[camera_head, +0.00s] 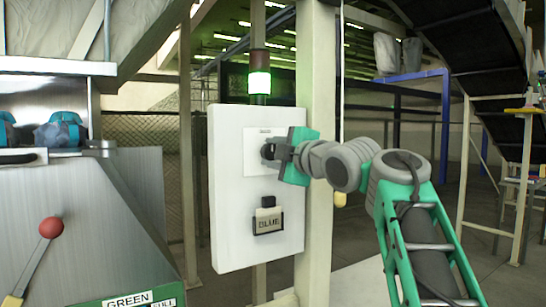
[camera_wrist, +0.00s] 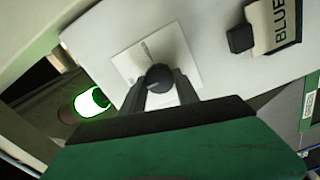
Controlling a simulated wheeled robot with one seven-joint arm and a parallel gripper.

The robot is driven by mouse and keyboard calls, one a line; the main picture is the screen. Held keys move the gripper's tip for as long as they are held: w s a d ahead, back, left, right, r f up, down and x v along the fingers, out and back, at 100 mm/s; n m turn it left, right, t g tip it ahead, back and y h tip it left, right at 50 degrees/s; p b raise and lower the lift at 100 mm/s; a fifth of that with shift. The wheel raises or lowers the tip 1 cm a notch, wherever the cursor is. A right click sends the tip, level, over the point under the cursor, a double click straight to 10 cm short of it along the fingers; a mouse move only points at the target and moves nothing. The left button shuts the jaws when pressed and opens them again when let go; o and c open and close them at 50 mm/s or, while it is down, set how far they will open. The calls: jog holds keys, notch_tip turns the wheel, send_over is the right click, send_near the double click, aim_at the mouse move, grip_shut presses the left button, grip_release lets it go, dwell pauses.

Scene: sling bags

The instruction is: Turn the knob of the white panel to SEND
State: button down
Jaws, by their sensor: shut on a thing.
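The white panel (camera_head: 228,215) stands upright on a post in the middle of the head view. It also fills much of the wrist view (camera_wrist: 215,45). A dark round knob (camera_wrist: 159,78) sits on a lighter square plate (camera_wrist: 135,62) on the panel. My gripper (camera_head: 272,152) is at this plate and hides most of the knob in the head view. In the wrist view my gripper (camera_wrist: 160,88) has its two fingers on either side of the knob, shut on it. Small marks on the plate are too small to read.
Below the plate is a dark switch with a tag reading BLUE (camera_head: 267,220). A lamp lit green (camera_head: 259,82) stands above the panel. At the left are a metal machine (camera_head: 90,190) and a red-balled lever (camera_head: 51,228). A beige post (camera_head: 316,70) stands right behind the panel.

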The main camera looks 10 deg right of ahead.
dwell(0.3)
jog(key=c, duration=0.9)
grip_release()
jog(key=v, duration=0.7)
jog(key=shift+s+b, duration=0.35)
jog(key=shift+d, duration=0.1)
